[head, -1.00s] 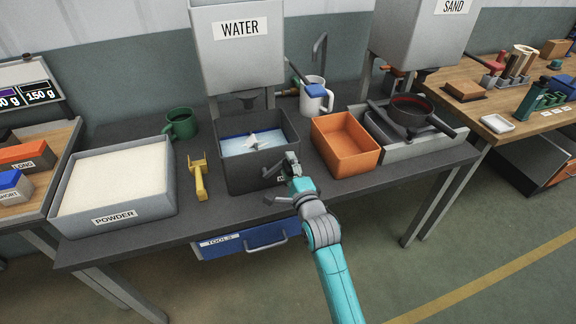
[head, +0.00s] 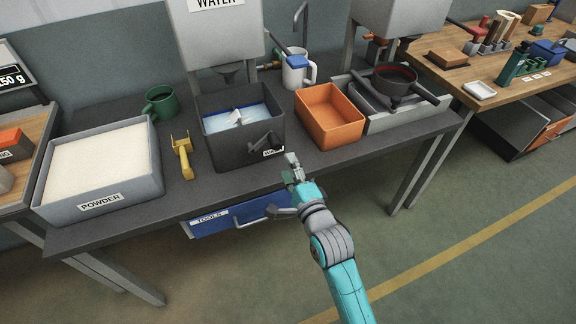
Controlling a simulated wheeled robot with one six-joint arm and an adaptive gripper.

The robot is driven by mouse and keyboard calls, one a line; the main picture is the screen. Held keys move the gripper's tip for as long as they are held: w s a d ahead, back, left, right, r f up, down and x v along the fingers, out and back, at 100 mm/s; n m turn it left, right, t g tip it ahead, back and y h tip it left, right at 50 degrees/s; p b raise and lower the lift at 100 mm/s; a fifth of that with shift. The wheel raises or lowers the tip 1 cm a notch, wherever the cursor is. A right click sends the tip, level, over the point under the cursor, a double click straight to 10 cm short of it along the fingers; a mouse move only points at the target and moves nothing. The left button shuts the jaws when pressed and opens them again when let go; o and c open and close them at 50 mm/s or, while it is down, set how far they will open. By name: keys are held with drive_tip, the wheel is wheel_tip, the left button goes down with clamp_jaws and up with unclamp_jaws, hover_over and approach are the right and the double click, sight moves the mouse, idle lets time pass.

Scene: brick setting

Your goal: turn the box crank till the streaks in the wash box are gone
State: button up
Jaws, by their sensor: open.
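The wash box (head: 215,152) is a dark grey open box near the middle of the table. The water looks mostly even blue, paler toward the back; at this size I cannot tell whether faint streaks are there. The dark box crank (head: 266,141) is on the front right of the box, above a partly hidden label. My gripper (head: 292,160) is open and empty, to the right of and in front of the crank, apart from it, by the table's front edge.
An orange bin (head: 332,141) stands close right of the box. A yellow scoop (head: 186,163) and a powder tray (head: 152,188) are to the left. A green mug (head: 160,104) and a white jug (head: 296,72) stand behind. A blue tools drawer (head: 228,219) hangs below.

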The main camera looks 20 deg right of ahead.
sight(278, 147)
idle(0.4)
drive_tip(key=w+n, duration=0.3)
drive_tip(key=n, duration=0.3)
drive_tip(key=w+n, duration=0.4)
drive_tip(key=n, duration=0.2)
drive_tip(key=w+n, duration=0.3)
drive_tip(key=n, duration=0.3)
drive_tip(key=shift+w+r, duration=0.2)
drive_tip(key=shift+r, duration=0.05)
drive_tip(key=shift+c, duration=0.3)
clamp_jaws()
